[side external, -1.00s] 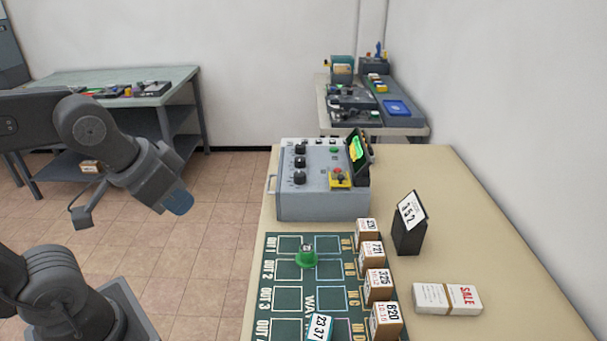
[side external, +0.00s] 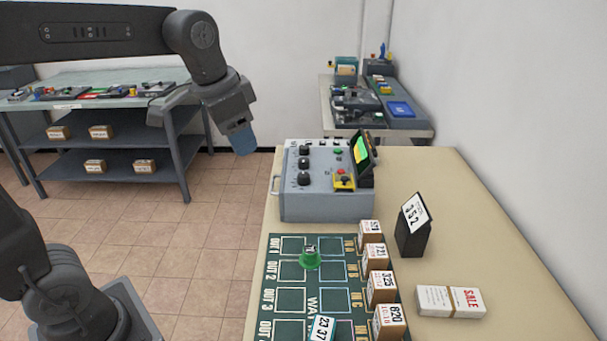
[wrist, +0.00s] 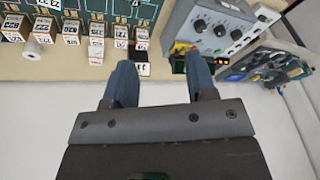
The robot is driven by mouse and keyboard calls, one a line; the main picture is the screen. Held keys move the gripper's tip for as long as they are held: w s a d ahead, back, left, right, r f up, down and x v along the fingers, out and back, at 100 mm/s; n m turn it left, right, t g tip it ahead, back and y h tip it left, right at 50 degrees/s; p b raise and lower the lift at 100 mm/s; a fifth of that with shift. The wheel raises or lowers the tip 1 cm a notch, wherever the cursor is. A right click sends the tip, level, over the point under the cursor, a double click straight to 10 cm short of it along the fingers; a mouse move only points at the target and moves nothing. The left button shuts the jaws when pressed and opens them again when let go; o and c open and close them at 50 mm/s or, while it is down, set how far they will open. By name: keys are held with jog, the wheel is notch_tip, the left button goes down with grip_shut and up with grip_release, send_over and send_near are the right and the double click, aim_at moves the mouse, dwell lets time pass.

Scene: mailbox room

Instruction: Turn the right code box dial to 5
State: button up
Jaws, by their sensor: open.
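The grey code box (side external: 325,205) stands on the beige table with three black dials on its sloped top: a far dial (side external: 305,150), a middle dial (side external: 304,163) and a near dial (side external: 303,180). The dial settings are too small to read. The box also shows in the wrist view (wrist: 196,14) at the upper right. My gripper (side external: 240,138) is in the air left of the box and above the table, touching nothing. In the wrist view its two blue fingers (wrist: 161,80) are apart and empty.
The box carries a tilted screen (side external: 362,150) and a red button on yellow (side external: 343,182). In front lie a green mat (side external: 289,287) with a green stamp-like piece (side external: 310,260), several small numbered boxes (side external: 379,286), a black sign stand (side external: 411,240) and SALE packs (side external: 450,301).

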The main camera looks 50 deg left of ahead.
jog(key=shift+o, duration=0.6)
jog(key=w+a+m+g, duration=0.1)
jog(key=w+a+m, duration=0.1)
jog(key=w, duration=0.8)
jog(key=shift+w+a+f+m+g, duration=0.25)
jog(key=shift+w+m+g, duration=0.05)
jog(key=shift+w, duration=0.05)
jog(key=m+g, duration=0.2)
jog(key=m, duration=0.1)
send_over(304, 175)
notch_tip(304, 175, down, 8)
jog(key=r, duration=0.1)
notch_tip(304, 175, down, 13)
jog(key=shift+f, duration=0.15)
jog(key=shift+c, duration=0.3)
jog(key=c, duration=0.9)
jog(key=shift+o, duration=0.2)
